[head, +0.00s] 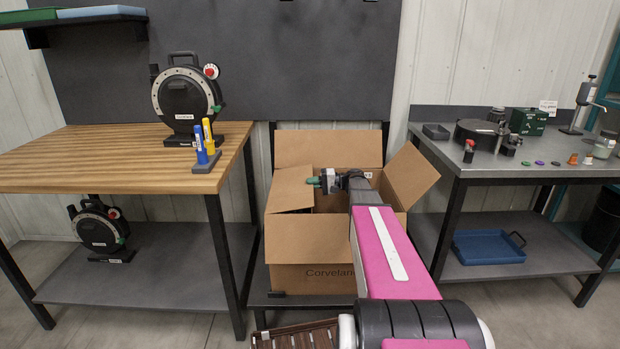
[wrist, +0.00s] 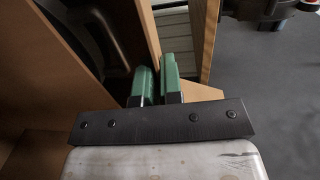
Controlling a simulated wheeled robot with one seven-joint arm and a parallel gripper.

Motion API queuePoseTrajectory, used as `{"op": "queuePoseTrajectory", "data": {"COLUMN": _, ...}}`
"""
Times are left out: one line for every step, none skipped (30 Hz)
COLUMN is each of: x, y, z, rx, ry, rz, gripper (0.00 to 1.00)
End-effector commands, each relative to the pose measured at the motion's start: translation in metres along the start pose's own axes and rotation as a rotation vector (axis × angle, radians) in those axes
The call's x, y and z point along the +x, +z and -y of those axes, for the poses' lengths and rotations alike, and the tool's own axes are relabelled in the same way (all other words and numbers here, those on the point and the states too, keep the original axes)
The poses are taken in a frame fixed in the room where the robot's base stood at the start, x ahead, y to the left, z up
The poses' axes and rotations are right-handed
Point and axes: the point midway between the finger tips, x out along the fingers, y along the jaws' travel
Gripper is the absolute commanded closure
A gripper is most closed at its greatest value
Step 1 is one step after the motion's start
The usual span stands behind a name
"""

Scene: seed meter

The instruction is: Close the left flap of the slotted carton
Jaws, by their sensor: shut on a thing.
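The open carton (head: 312,278) is brown cardboard and stands in the gap between the two tables. Its left flap (head: 288,190) leans over the left part of the opening. My gripper (head: 314,181) reaches in from the right, over the carton. Its green fingers are shut on the left flap's edge. In the wrist view the flap's thin board (wrist: 148,28) runs between the fingers (wrist: 157,75). The back flap (head: 325,149) stands up, the right flap (head: 411,176) slants outward and the front flap (head: 309,238) hangs at the front. My arm hides part of the carton's right side.
A wooden table (head: 100,155) with a round black seed meter (head: 186,100) stands at the left. A grey table (head: 550,168) with small parts stands at the right, a blue tray (head: 489,247) on its lower shelf. A dark wall panel (head: 270,60) rises behind.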

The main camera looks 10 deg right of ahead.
Motion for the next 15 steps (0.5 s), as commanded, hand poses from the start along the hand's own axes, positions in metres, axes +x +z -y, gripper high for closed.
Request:
{"op": "queuePoseTrajectory", "data": {"x": 0.001, "y": 0.000, "z": -0.003, "rx": 0.001, "ry": -0.004, "rz": 0.003, "gripper": 1.00}}
{"op": "queuePoseTrajectory", "data": {"x": 0.001, "y": 0.000, "z": -0.005, "rx": 0.001, "ry": -0.004, "rz": 0.003, "gripper": 1.00}}
{"op": "queuePoseTrajectory", "data": {"x": 0.001, "y": 0.000, "z": -0.007, "rx": 0.001, "ry": -0.004, "rz": 0.003, "gripper": 1.00}}
{"op": "queuePoseTrajectory", "data": {"x": 0.001, "y": 0.000, "z": -0.008, "rx": 0.000, "ry": -0.005, "rz": 0.003, "gripper": 1.00}}
{"op": "queuePoseTrajectory", "data": {"x": 0.001, "y": 0.000, "z": -0.009, "rx": 0.000, "ry": -0.005, "rz": 0.003, "gripper": 1.00}}
{"op": "queuePoseTrajectory", "data": {"x": 0.001, "y": 0.000, "z": -0.011, "rx": 0.000, "ry": -0.005, "rz": 0.003, "gripper": 1.00}}
{"op": "queuePoseTrajectory", "data": {"x": 0.001, "y": 0.000, "z": -0.012, "rx": 0.000, "ry": -0.005, "rz": 0.003, "gripper": 1.00}}
{"op": "queuePoseTrajectory", "data": {"x": 0.001, "y": 0.000, "z": -0.012, "rx": 0.000, "ry": -0.005, "rz": 0.003, "gripper": 1.00}}
{"op": "queuePoseTrajectory", "data": {"x": 0.001, "y": 0.000, "z": -0.013, "rx": 0.000, "ry": -0.005, "rz": 0.003, "gripper": 1.00}}
{"op": "queuePoseTrajectory", "data": {"x": 0.001, "y": 0.000, "z": -0.014, "rx": -0.001, "ry": -0.005, "rz": 0.003, "gripper": 1.00}}
{"op": "queuePoseTrajectory", "data": {"x": 0.001, "y": 0.001, "z": -0.014, "rx": -0.001, "ry": -0.005, "rz": 0.003, "gripper": 1.00}}
{"op": "queuePoseTrajectory", "data": {"x": 0.001, "y": 0.001, "z": -0.015, "rx": -0.001, "ry": -0.005, "rz": 0.003, "gripper": 1.00}}
{"op": "queuePoseTrajectory", "data": {"x": 0.001, "y": 0.001, "z": -0.015, "rx": -0.001, "ry": -0.004, "rz": 0.003, "gripper": 1.00}}
{"op": "queuePoseTrajectory", "data": {"x": 0.001, "y": 0.001, "z": -0.015, "rx": -0.001, "ry": -0.004, "rz": 0.003, "gripper": 1.00}}
{"op": "queuePoseTrajectory", "data": {"x": 0.001, "y": 0.001, "z": -0.015, "rx": -0.001, "ry": -0.004, "rz": 0.003, "gripper": 1.00}}
